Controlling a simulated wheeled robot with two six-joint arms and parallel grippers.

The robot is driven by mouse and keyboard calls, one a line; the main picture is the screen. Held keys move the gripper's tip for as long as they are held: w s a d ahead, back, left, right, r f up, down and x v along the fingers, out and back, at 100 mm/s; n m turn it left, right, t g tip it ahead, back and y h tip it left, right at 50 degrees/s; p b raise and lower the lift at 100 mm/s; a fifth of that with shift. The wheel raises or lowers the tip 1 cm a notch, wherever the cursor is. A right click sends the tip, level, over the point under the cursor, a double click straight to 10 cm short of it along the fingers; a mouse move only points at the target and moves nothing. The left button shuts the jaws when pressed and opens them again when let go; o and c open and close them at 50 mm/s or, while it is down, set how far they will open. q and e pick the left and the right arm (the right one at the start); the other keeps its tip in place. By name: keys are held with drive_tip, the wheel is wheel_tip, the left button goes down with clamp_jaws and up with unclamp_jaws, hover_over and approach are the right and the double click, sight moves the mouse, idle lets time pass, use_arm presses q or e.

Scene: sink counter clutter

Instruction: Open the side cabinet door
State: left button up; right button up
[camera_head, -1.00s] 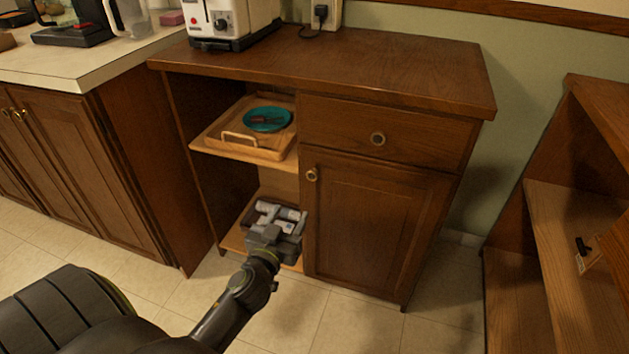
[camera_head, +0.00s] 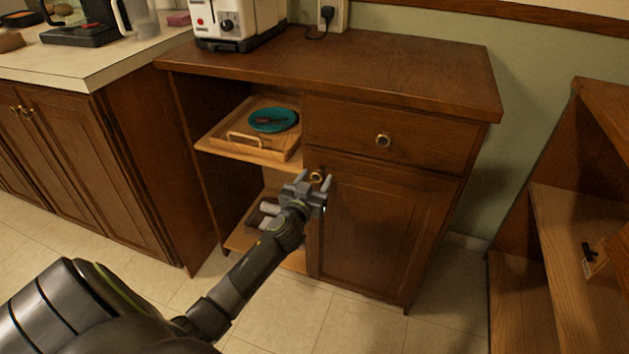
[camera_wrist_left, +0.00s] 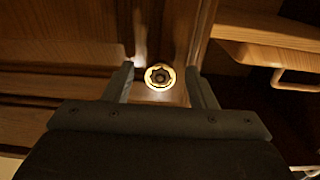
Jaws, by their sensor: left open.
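The side cabinet door (camera_head: 375,230) is brown wood with a raised panel, and it is shut. Its round brass knob (camera_head: 316,177) sits at the door's upper left corner. My left gripper (camera_head: 314,180) is open in front of the knob, its fingers pointing toward the door. My right gripper is not in view.
A drawer (camera_head: 400,135) with its own knob is above the door. Open shelves to the left hold a wooden tray (camera_head: 225,140) with a teal plate (camera_head: 272,120). A toaster (camera_head: 235,20) stands on top. Another wooden shelf unit (camera_head: 575,230) is at the right. Tiled floor lies in front.

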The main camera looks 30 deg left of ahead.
use_arm(q)
clamp_jaws()
idle(0.3)
drive_tip(key=shift+s+d+f, duration=0.1)
drive_tip(key=shift+s, duration=0.1)
